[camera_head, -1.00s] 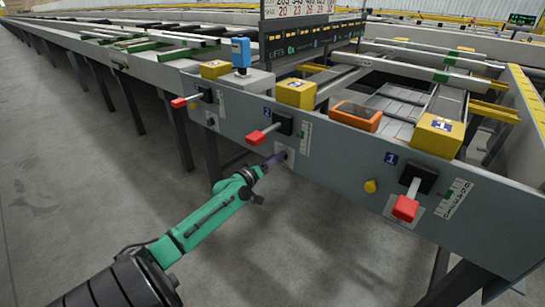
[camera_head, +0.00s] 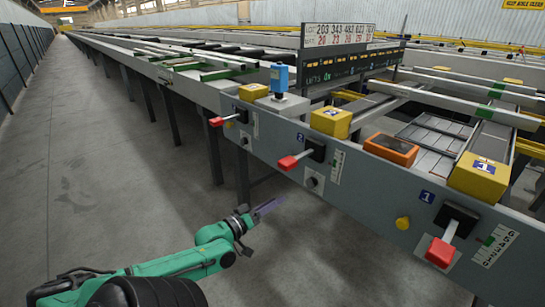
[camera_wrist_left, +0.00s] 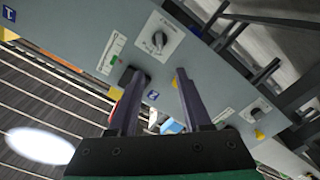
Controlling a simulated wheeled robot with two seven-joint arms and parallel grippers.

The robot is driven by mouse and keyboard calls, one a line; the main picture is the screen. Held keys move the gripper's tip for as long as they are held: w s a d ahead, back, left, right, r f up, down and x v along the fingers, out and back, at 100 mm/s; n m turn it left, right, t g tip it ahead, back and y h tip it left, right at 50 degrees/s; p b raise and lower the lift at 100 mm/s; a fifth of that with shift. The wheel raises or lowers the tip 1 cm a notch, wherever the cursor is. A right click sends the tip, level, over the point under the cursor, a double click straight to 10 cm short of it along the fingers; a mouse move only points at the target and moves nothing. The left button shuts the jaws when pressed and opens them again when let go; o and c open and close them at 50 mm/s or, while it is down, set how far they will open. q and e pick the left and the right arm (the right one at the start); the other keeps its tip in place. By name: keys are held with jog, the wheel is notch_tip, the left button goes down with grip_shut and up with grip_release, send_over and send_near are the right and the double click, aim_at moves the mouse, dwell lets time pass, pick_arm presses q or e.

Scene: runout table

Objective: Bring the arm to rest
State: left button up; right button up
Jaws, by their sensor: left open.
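My left gripper (camera_head: 268,207) is on the green arm from the lower left, in front of the grey panel (camera_head: 375,195) and over open floor. Its two dark fingers are apart and empty in the wrist view (camera_wrist_left: 158,78). A dark round knob (camera_head: 313,181) on a pale plate sits on the panel to the right of the fingertips, with a gap between them. A knob on a pale plate (camera_wrist_left: 158,42) also shows beyond the fingertips in the wrist view. My right gripper is out of view.
Red-handled levers stick out from the panel: one at left (camera_head: 222,119), one in the middle (camera_head: 289,162), one at right (camera_head: 441,252). A yellow button (camera_head: 403,223) is near the right lever. The concrete floor (camera_head: 110,190) left of the table is clear.

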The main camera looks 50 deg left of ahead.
pick_arm(q)
jog(key=shift+f, duration=0.1)
dwell(0.4)
